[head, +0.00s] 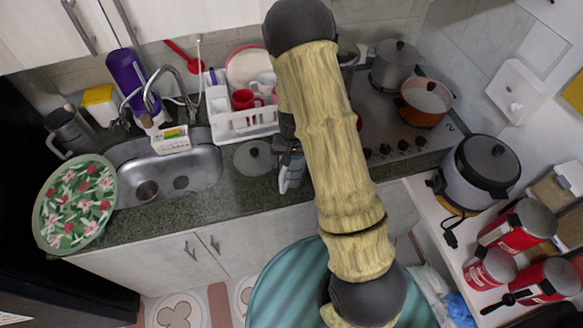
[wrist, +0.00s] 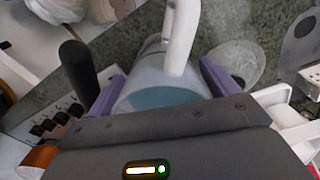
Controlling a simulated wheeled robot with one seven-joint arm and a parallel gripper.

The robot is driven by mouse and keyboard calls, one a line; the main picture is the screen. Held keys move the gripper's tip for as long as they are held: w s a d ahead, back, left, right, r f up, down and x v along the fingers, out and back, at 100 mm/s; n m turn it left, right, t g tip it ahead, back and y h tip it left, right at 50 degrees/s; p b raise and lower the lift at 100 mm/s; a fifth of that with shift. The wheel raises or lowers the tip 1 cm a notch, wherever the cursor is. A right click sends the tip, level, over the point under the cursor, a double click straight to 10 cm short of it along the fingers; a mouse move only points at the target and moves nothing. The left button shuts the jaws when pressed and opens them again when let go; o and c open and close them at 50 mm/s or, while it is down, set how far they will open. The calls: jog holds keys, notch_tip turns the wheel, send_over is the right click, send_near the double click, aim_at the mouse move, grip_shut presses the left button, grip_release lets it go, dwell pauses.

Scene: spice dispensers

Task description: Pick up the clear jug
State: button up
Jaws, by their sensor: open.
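The clear jug (wrist: 158,92) is see-through with a bluish inside and a white handle (wrist: 180,38). In the wrist view it lies between the two purple fingers of my gripper (wrist: 161,84). The fingers are open, one on each side of the jug; I cannot tell whether they touch it. In the head view a small part of the jug (head: 291,170) shows on the counter beside my arm, which hides the rest. My gripper is mostly hidden there.
A lid (head: 252,158) lies on the counter left of the jug. A white dish rack (head: 245,122) with a red mug (head: 244,99) stands behind it. The stove with a grey pot (head: 396,67) and an orange pot (head: 425,104) is to the right. The sink (head: 190,178) is left.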

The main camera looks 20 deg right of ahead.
jog(key=shift+c, duration=0.3)
jog(key=shift+w, duration=0.1)
jog(key=c, duration=1.3)
jog(key=shift+o, duration=0.2)
jog(key=shift+r, duration=0.25)
notch_tip(320, 180, up, 10)
jog(key=b, duration=0.2)
jog(key=shift+f+b, duration=0.25)
jog(key=shift+b, duration=0.1)
